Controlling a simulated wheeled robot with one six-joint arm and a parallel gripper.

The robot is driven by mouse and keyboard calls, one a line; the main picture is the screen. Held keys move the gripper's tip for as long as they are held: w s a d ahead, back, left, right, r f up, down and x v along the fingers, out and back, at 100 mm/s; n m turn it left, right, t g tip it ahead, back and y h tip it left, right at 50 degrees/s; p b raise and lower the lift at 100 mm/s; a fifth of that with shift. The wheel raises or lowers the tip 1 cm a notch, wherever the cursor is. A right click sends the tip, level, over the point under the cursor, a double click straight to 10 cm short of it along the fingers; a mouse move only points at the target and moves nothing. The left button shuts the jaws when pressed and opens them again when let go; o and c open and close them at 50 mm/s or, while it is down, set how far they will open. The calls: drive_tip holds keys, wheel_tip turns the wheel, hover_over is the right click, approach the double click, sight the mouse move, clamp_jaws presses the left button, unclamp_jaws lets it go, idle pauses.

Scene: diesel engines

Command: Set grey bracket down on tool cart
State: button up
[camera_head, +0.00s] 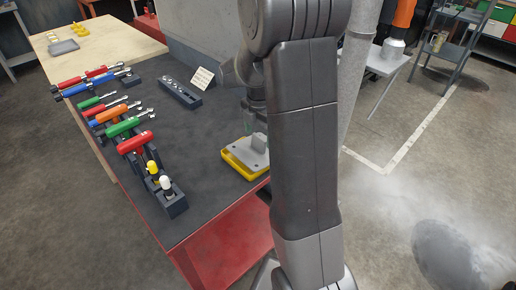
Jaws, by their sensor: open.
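The tool cart (205,210) is red with a dark grey top. A grey bracket (246,151), a flat plate with a raised block, sits in or on a yellow tray (236,167) near the cart's right edge. My gripper (253,127) is just above the bracket, partly hidden behind my own arm. It is open, and I cannot tell whether its fingers touch the bracket. The right part of the bracket and tray is hidden by the arm.
Several coloured-handled tools (120,125) lie in dark racks along the cart's left side. A dark socket holder (180,92) and a small white card (202,78) are at the back. The cart top between the racks and the yellow tray is clear.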

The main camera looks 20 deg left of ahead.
sight(258, 140)
drive_tip(key=f, duration=0.4)
drive_tip(key=shift+a, duration=0.2)
drive_tip(key=c, duration=1.5)
